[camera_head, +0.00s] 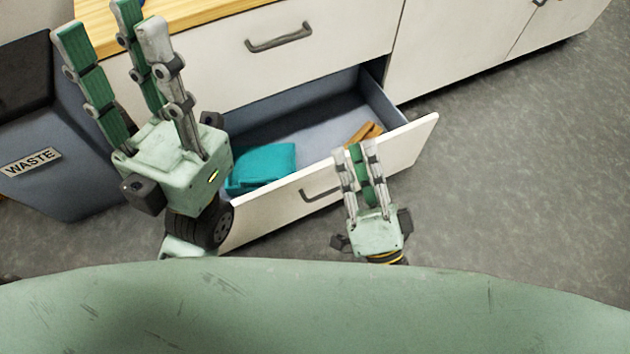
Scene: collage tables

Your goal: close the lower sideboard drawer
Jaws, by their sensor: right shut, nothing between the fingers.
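The lower sideboard drawer (408,145) is pulled out, showing its blue-grey inside. Its white front has a dark handle (309,196), partly covered by my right gripper. My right gripper (359,153) is shut and empty, fingers together, overlapping the drawer front just right of the handle; I cannot tell whether it touches. My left gripper (116,28) is open and empty, fingers pointing up, and it hides the drawer's left end. A teal folded item (263,167) and a brown wooden item (364,132) lie in the drawer.
The upper drawer (330,58) is shut, with a grey handle, under the wooden top (205,12). A blue-grey bin marked WASTE (60,185) stands at the left near my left gripper. The grey floor (510,190) is clear at right.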

